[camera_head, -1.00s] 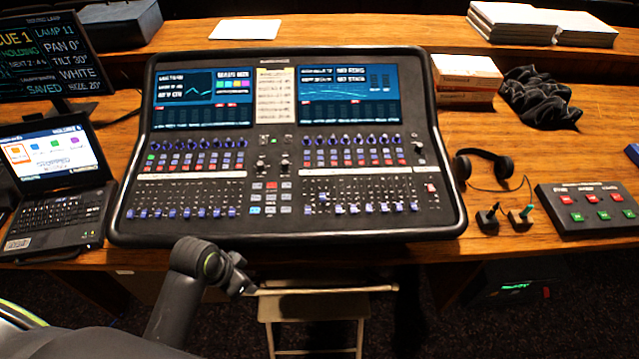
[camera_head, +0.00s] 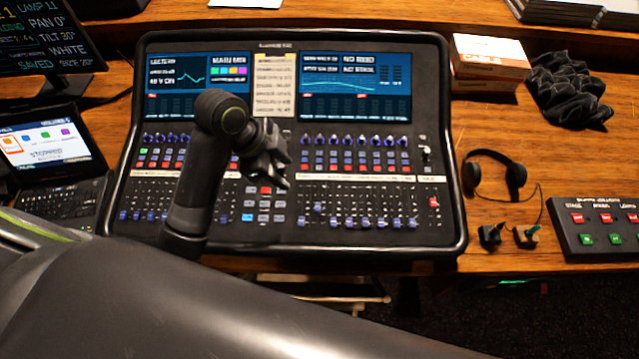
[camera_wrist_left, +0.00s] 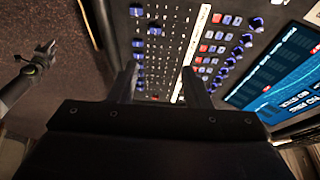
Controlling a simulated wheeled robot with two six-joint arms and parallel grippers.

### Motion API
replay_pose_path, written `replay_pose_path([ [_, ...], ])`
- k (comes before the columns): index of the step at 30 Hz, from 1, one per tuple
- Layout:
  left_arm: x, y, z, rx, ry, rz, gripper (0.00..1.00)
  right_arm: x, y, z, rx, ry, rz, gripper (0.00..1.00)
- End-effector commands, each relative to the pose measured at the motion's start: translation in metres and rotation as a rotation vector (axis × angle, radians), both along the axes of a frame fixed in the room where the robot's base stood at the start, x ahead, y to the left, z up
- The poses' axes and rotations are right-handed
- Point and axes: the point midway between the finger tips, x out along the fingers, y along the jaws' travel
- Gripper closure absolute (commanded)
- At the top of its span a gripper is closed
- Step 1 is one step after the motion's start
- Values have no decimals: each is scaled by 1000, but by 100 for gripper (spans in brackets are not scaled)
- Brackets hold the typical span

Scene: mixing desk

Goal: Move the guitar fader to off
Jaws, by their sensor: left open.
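The mixing console (camera_head: 285,243) lies on the wooden desk, with blue fader caps along its lower half. In the right bank, one fader cap (camera_head: 317,207) stands higher than the row beside it; an out-of-line blue cap (camera_wrist_left: 154,31) also shows in the left wrist view. The fader labels are too small to read. My left gripper (camera_head: 280,162) is above the middle of the console, and its forearm hides part of the left bank. In the left wrist view its two fingers (camera_wrist_left: 160,86) are apart and empty. My right gripper (camera_wrist_left: 46,50) shows small there, its jaws unclear.
A laptop (camera_head: 45,150) and a monitor (camera_head: 45,45) stand left of the console. Headphones (camera_head: 493,172), small joysticks (camera_head: 525,236), a button box (camera_head: 605,225), a carton (camera_head: 487,65) and black cloth (camera_head: 567,92) lie to its right.

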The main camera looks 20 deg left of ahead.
Motion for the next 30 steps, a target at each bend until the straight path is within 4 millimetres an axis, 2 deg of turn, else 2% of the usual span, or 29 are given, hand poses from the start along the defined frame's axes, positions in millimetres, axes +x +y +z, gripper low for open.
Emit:
replay_pose_path([
  [4,2,-5,-13,-5,4,-4,56,-2,0,-4,0,1,0,64],
  [7,4,-12,-29,-5,6,-4,56,-2,0,-9,0,1,0,64],
  [21,22,-42,-112,-2,6,-3,56,-1,0,8,0,0,0,64],
  [30,30,-56,-148,-2,3,-3,56,-2,0,14,0,2,0,64],
])
